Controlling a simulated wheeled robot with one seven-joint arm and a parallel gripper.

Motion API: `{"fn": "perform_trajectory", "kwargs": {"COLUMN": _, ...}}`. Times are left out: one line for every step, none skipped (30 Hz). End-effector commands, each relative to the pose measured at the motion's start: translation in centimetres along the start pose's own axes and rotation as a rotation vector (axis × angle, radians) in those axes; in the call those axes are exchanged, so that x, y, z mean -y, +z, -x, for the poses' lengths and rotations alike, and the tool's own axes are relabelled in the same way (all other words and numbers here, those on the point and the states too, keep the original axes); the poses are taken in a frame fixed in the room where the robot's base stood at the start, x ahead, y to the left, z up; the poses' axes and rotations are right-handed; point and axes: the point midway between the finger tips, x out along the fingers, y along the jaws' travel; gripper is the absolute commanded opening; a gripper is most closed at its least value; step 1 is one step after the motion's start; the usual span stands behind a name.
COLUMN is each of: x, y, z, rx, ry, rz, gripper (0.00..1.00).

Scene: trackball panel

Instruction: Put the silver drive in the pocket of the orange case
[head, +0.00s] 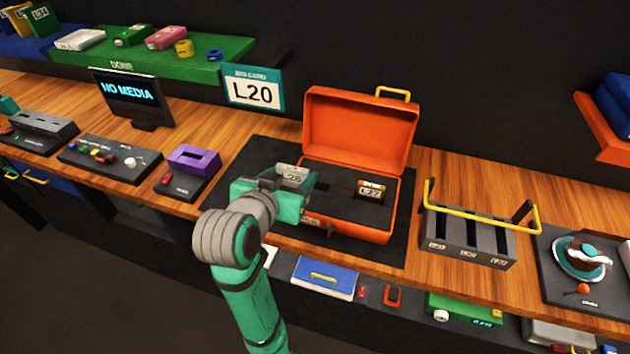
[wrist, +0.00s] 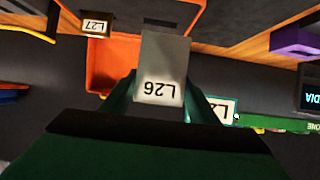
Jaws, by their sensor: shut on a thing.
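The silver drive (head: 292,173), labelled L26, is in my gripper (head: 284,188), held near the left side of the case. In the wrist view the drive (wrist: 160,75) stands out between the two fingers, its label facing the camera. The orange case (head: 360,125) is open on a dark mat, lid tipped back. Its dark foam (head: 345,212) holds a brown L27 drive (head: 371,190) on the right, also visible in the wrist view (wrist: 95,24). The drive and my gripper hide the left part of the case, so I cannot tell whether the drive touches it.
A purple-topped device (head: 193,160) stands left of the case. A grey slotted rack (head: 470,240) with a yellow handle stands to the right, beside a round dial device (head: 583,258). An L20 sign (head: 253,90) is behind. Bare wood (head: 412,232) shows between case and rack.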

Motion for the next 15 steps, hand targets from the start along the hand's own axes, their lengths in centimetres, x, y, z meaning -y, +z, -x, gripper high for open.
{"fn": "perform_trajectory", "kwargs": {"x": -0.2, "y": 0.1, "z": -1.2, "rx": 0.004, "ry": 0.005, "rz": 0.001, "gripper": 0.28}}
{"fn": "perform_trajectory", "kwargs": {"x": -0.3, "y": 0.1, "z": -2.0, "rx": 0.003, "ry": 0.005, "rz": 0.001, "gripper": 0.28}}
{"fn": "perform_trajectory", "kwargs": {"x": -0.4, "y": 0.0, "z": -2.9, "rx": 0.004, "ry": 0.006, "rz": -0.001, "gripper": 0.28}}
{"fn": "perform_trajectory", "kwargs": {"x": -0.5, "y": 0.0, "z": -3.6, "rx": 0.003, "ry": 0.005, "rz": -0.001, "gripper": 0.28}}
{"fn": "perform_trajectory", "kwargs": {"x": -0.5, "y": -0.1, "z": -4.3, "rx": 0.003, "ry": 0.005, "rz": -0.001, "gripper": 0.28}}
{"fn": "perform_trajectory", "kwargs": {"x": -0.7, "y": -0.1, "z": -5.2, "rx": 0.003, "ry": 0.006, "rz": -0.001, "gripper": 0.28}}
{"fn": "perform_trajectory", "kwargs": {"x": -0.7, "y": -0.1, "z": -5.9, "rx": 0.002, "ry": 0.005, "rz": -0.001, "gripper": 0.28}}
{"fn": "perform_trajectory", "kwargs": {"x": -0.8, "y": -0.1, "z": -6.6, "rx": 0.003, "ry": 0.005, "rz": -0.001, "gripper": 0.28}}
{"fn": "perform_trajectory", "kwargs": {"x": -0.8, "y": -0.2, "z": -7.5, "rx": 0.002, "ry": 0.005, "rz": -0.001, "gripper": 0.28}}
{"fn": "perform_trajectory", "kwargs": {"x": -0.9, "y": -0.1, "z": -8.2, "rx": 0.003, "ry": 0.005, "rz": -0.001, "gripper": 0.28}}
{"fn": "perform_trajectory", "kwargs": {"x": -0.9, "y": 0.3, "z": -8.9, "rx": 0.004, "ry": 0.004, "rz": 0.001, "gripper": 0.28}}
{"fn": "perform_trajectory", "kwargs": {"x": -1.0, "y": 0.7, "z": -9.7, "rx": 0.004, "ry": 0.004, "rz": 0.000, "gripper": 0.28}}
{"fn": "perform_trajectory", "kwargs": {"x": -1.0, "y": 1.0, "z": -10.2, "rx": 0.004, "ry": 0.005, "rz": 0.000, "gripper": 0.28}}
{"fn": "perform_trajectory", "kwargs": {"x": -1.0, "y": 1.3, "z": -10.8, "rx": 0.004, "ry": 0.004, "rz": 0.000, "gripper": 0.28}}
{"fn": "perform_trajectory", "kwargs": {"x": -1.0, "y": 1.5, "z": -11.5, "rx": 0.003, "ry": 0.004, "rz": 0.000, "gripper": 0.28}}
